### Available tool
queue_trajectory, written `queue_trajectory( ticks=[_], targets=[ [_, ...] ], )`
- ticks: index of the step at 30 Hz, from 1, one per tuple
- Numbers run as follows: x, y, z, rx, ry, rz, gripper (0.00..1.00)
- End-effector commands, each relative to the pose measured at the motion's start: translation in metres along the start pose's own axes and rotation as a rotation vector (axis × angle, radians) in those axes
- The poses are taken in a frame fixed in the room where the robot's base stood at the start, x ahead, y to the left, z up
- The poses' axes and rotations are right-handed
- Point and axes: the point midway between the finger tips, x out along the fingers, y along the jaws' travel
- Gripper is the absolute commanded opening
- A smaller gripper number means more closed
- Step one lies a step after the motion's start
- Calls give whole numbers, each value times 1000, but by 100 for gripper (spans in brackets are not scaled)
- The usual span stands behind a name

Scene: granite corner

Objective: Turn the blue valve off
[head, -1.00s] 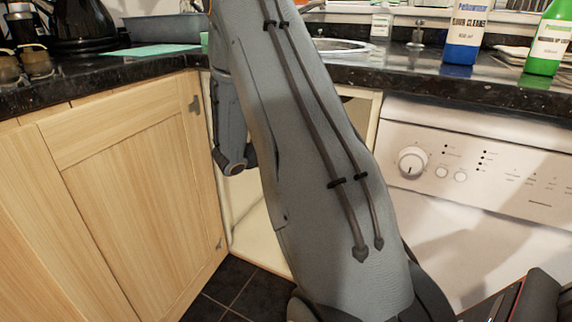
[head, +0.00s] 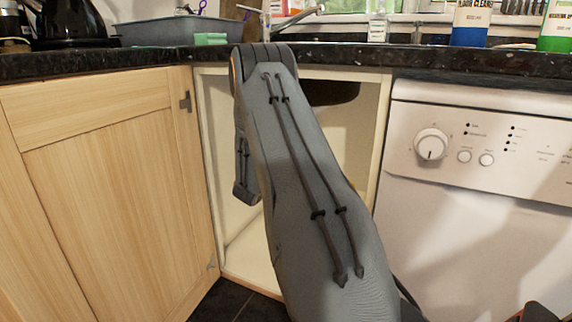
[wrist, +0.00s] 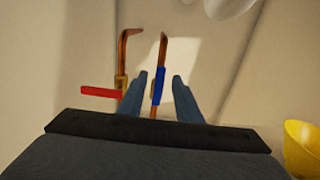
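The blue valve (wrist: 159,86) shows in the wrist view as a blue handle on a copper pipe (wrist: 162,50). The handle stands nearly upright, in line with the pipe. My gripper (wrist: 160,76) is open, with one finger on each side of the blue handle in the picture. A gap shows on both sides, wider on the right. I cannot tell how far the fingers are in depth from the handle. In the head view my arm reaches into the open corner cabinet (head: 368,130), and the gripper and valve are hidden.
A red valve handle (wrist: 101,92) lies sideways on a second copper pipe (wrist: 124,55), close left of my left finger. A yellow object (wrist: 302,148) is at lower right. A wooden door (head: 100,190) and a white appliance (head: 470,220) flank the cabinet. The dark counter (head: 440,62) is above.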

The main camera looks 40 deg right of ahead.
Motion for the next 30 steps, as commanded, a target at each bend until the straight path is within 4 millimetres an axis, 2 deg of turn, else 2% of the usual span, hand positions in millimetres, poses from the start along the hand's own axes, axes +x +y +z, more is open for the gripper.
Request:
queue_trajectory(
  ticks=[6, 14, 18, 20, 30],
  targets=[
    [15, 0, 0, 1, 0, 0, 31],
    [16, 0, 0, 1, 0, 0, 31],
    [16, 0, 0, 1, 0, 0, 8],
    [16, 0, 0, 0, 1, 0, 0],
    [16, 2, 1, -32, 1, 1, 0]
  ],
)
